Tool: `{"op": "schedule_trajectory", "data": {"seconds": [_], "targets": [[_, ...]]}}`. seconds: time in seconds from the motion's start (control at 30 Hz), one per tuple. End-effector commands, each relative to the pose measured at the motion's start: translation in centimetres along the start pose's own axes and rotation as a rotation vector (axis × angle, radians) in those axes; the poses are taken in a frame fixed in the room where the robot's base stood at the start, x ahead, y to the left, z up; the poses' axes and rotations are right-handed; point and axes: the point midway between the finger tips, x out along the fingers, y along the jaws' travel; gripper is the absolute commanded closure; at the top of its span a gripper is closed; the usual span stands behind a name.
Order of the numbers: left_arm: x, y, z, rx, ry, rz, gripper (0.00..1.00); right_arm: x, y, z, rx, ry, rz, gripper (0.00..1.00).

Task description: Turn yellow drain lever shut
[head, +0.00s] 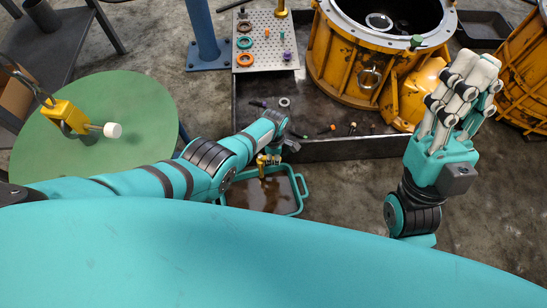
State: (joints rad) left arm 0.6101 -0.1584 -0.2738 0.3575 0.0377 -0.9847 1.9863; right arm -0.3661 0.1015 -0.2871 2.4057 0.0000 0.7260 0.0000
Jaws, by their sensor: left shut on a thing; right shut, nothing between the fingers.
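A small brass-yellow drain valve with its lever (263,164) sits at the front edge of the dark tray, above a teal drain pan (298,190) holding brown liquid. My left gripper (277,146) reaches in from the left and is at the valve, shut on the lever; its fingers and forearm hide much of the lever, so its exact angle cannot be told. My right gripper (478,72) is raised at the right, fingers pointing up, shut and empty, well apart from the valve.
A yellow transmission housing (340,60) stands in the dark tray (325,148), with small loose parts in front of it. A pegboard (265,20) with coloured rings is behind. A blue post (203,30) stands behind my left arm.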

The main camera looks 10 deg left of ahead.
Motion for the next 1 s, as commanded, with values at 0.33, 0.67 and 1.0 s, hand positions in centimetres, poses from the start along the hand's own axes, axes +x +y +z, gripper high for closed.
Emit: {"op": "schedule_trajectory", "data": {"seconds": [0.33, 0.67, 1.0], "targets": [[0.07, 0.07, -0.17, -0.043, 0.004, -0.004, 1.0, -0.11, -0.07, -0.76, 0.002, 0.042, -0.001, 1.0], [0.06, 0.09, -0.22, -0.042, 0.004, -0.004, 0.76, -0.1, -0.06, -0.78, 0.002, 0.042, -0.001, 1.0], [-0.05, 0.31, -0.09, -0.04, 0.001, 0.002, 0.6, -0.1, -0.06, -0.74, 0.002, 0.04, -0.001, 1.0]]}}
